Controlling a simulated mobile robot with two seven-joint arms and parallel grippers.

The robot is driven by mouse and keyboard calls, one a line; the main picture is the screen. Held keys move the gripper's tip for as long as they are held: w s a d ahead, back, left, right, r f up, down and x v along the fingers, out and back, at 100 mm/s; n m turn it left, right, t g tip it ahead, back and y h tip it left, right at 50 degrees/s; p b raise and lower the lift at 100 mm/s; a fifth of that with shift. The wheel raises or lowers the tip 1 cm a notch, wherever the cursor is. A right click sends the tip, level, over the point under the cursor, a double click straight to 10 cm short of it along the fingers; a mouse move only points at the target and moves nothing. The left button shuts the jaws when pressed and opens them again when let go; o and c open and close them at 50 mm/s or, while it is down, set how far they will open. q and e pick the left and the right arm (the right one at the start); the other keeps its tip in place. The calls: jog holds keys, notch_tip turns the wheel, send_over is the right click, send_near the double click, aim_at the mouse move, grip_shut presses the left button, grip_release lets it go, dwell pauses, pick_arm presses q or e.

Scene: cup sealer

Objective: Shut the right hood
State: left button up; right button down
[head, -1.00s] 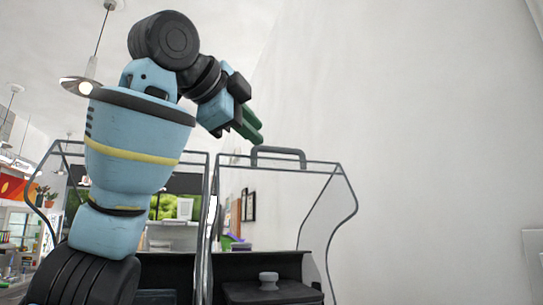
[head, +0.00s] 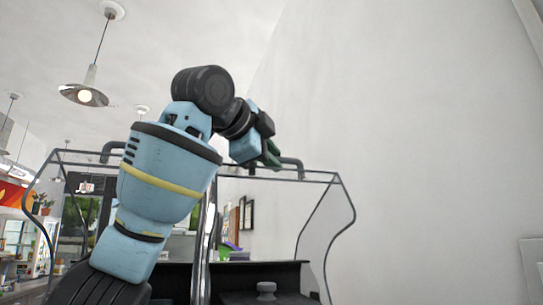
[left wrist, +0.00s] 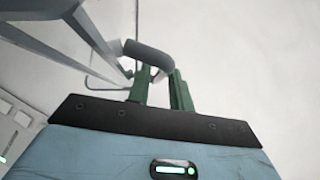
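The right hood (head: 324,212) is a clear cover with a dark rim. It stands raised on the right half of the machine in the head view. Its dark grey bar handle (head: 293,163) is on the top edge, partly hidden by my left gripper (head: 273,158). In the left wrist view the curved handle (left wrist: 148,53) lies at the green fingertips of the left gripper (left wrist: 163,82). The fingers are apart, with a gap between them. Whether they touch the handle cannot be told. My right gripper is not in view.
The left hood (head: 62,158) with its own handle (head: 112,148) is beside it, behind my left arm. A dark lid with a knob (head: 266,290) sits below the right hood. A plain wall fills the right side, with free room before it.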

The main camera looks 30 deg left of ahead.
pick_arm(q)
jog(key=shift+w, duration=0.15)
grip_shut()
jog(key=shift+f, duration=0.15)
